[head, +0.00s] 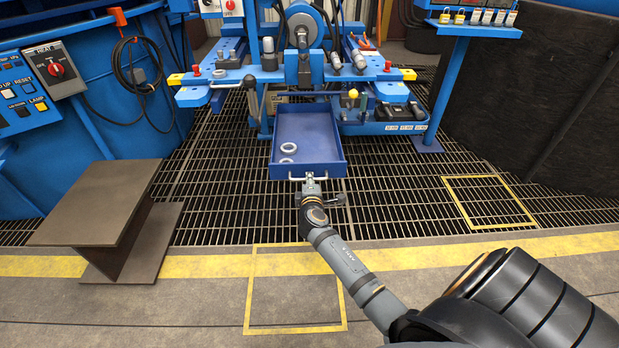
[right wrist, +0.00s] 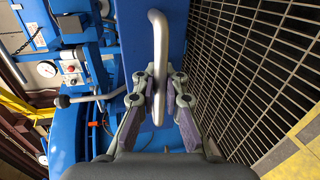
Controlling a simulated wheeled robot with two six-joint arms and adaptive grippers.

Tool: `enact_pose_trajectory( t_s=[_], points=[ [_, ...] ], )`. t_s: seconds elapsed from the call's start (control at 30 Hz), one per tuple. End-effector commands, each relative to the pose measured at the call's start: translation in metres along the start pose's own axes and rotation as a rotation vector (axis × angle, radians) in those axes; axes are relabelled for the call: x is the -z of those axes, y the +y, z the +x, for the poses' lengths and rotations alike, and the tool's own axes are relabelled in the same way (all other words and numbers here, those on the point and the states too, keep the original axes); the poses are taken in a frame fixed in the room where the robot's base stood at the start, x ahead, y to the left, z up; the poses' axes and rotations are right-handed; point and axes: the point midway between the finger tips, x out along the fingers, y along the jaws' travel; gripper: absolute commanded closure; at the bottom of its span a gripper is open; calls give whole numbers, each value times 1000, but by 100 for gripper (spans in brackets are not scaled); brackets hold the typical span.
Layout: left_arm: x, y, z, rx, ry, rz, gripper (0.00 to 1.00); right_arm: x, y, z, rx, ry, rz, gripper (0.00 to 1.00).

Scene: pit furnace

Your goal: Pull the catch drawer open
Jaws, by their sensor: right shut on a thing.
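The blue catch drawer (head: 318,135) stands out from the blue machine in the head view, its open top showing. Two pale rings lie inside it at the left. Its silver bar handle (head: 293,178) is on the front face. The right wrist view shows the curved handle (right wrist: 158,40) between the two fingers of the gripper (right wrist: 160,88). How far the drawer's rear goes under the machine is hidden. My left gripper is not in view.
A steel I-beam (head: 100,205) stands on the floor at left. A blue control panel (head: 40,85) is at far left. A blue stand (head: 465,27) with padlocks is at upper right. The grating (head: 400,200) in front of the drawer is clear apart from my arm.

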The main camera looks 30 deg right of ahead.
Motion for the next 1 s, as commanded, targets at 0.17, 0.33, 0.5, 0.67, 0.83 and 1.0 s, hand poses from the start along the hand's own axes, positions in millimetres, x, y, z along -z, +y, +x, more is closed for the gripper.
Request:
enact_pose_trajectory(
  t_s=[0.17, 0.33, 0.5, 0.67, 0.83, 1.0],
  points=[
    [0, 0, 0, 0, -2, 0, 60, 0, 1, 0, -2, 0, 0, 100],
    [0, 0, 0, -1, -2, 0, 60, 0, 1, 0, -2, 0, 0, 75],
    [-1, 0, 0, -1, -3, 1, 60, 0, 0, 0, -1, 0, 0, 67],
    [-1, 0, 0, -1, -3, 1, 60, 0, 0, 0, 0, 0, 0, 67],
    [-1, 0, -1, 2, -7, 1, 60, 0, 0, -4, 0, 1, 1, 67],
    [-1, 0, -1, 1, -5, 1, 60, 0, -1, -34, 2, 1, 3, 67]
  ],
)
